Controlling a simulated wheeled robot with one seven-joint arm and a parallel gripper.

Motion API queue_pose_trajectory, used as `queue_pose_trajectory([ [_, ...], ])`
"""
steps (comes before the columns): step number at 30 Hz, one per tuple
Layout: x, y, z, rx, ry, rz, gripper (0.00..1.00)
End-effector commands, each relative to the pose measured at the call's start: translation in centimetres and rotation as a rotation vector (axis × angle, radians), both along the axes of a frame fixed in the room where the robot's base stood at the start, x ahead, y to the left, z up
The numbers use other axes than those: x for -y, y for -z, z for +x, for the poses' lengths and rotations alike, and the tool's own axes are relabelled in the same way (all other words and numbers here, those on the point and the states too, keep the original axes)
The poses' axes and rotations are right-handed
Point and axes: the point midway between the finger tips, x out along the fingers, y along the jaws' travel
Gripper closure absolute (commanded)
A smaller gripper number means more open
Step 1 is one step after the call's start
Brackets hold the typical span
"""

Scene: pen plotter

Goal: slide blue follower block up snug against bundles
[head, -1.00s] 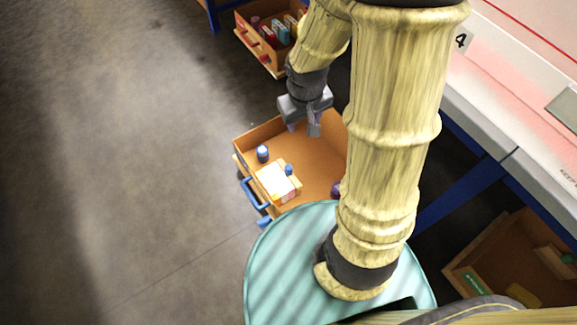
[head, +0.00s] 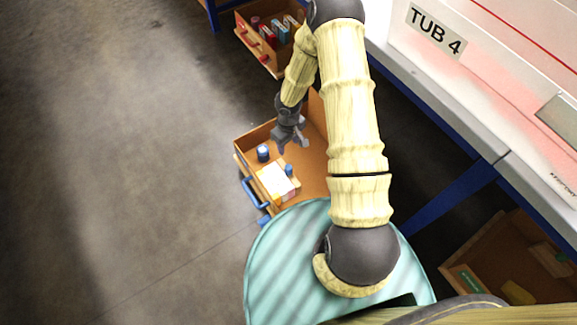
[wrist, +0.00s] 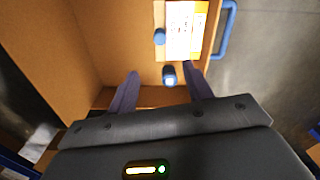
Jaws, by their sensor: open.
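An open wooden drawer (head: 313,180) with a blue handle holds white and orange bundles (head: 273,181); they also show at the top of the wrist view (wrist: 187,30). A small blue knob (head: 288,169) is right beside the bundles, in the wrist view at their left side (wrist: 159,36). I cannot tell if it is part of the follower block. A separate blue cylinder (head: 263,153) stands near the drawer's far left corner; in the wrist view it lies between my fingers' lines (wrist: 169,77). My gripper (head: 291,146) is open and empty above the drawer.
Another drawer (head: 500,270) with green and yellow pieces is at the lower right. Blue bench legs (head: 452,195) stand to the right. The drawer's right part is bare.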

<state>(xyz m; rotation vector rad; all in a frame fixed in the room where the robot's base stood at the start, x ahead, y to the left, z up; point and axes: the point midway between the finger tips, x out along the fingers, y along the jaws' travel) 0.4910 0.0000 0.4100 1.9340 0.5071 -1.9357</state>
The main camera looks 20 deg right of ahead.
Motion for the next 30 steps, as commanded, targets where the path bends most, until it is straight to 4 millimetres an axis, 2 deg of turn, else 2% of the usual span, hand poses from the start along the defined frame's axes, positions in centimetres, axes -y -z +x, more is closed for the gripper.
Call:
queue_pose_trajectory([
  [8,0.0,0.0,0.0,0.0,0.0,-0.001,0.5],
  [13,0.0,1.3,0.0,0.0,-0.001,-0.001,0.5],
  [30,0.0,11.0,0.0,0.0,-0.001,-0.001,0.5],
])
